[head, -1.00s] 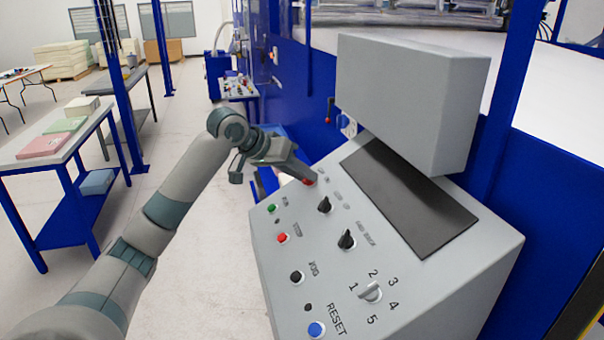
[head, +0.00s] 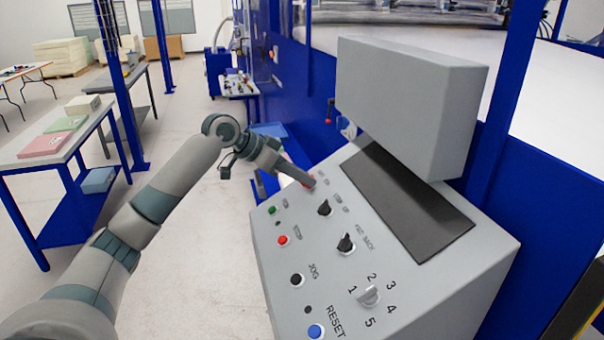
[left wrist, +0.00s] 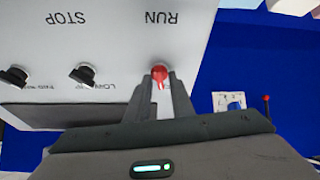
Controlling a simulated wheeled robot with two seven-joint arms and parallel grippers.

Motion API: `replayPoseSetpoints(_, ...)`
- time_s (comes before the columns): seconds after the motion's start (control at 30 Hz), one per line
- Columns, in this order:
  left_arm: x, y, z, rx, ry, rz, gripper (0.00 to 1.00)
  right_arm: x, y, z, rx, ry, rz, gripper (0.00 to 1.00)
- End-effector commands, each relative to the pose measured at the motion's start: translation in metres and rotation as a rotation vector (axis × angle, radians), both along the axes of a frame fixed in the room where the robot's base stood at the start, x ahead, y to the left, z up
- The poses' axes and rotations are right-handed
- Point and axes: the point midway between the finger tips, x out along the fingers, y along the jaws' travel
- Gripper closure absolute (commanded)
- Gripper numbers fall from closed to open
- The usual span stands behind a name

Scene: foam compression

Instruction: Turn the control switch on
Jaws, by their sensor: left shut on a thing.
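The control panel (head: 262,255) is a sloped grey console with knobs and buttons. A small red switch (head: 312,183) sits at its far left corner, mostly hidden by my left gripper (head: 305,181). In the left wrist view the red switch (left wrist: 159,73) stands between the fingertips of my left gripper (left wrist: 160,83), which is shut on it. The word RUN shows upside down beside the switch, with STOP farther left. My right gripper is not in view.
Two black knobs (head: 324,208) (head: 346,243), a green button (head: 271,210), a red button (head: 282,240) and a blue RESET button (head: 315,331) are on the panel. A grey box-shaped housing (head: 405,105) overhangs the dark screen (head: 405,200). Tables with foam blocks (head: 45,144) stand at left.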

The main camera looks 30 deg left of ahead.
Motion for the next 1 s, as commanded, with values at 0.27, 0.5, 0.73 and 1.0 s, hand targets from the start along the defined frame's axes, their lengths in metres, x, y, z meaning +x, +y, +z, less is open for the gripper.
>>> replayPoseSetpoints(0.27,0.0015,0.0022,0.0012,0.103,-0.089,-0.221,1.00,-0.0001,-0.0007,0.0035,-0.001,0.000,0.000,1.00)
replayPoseSetpoints(0.5,0.0023,0.0021,0.0008,0.193,-0.166,-0.417,1.00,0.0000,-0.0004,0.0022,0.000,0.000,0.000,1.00)
replayPoseSetpoints(0.73,0.0033,0.0023,0.0011,0.272,-0.235,-0.587,1.00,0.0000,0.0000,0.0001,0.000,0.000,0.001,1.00)
replayPoseSetpoints(1.0,0.0037,0.0026,0.0014,0.334,-0.286,-0.717,1.00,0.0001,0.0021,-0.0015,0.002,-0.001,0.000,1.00)
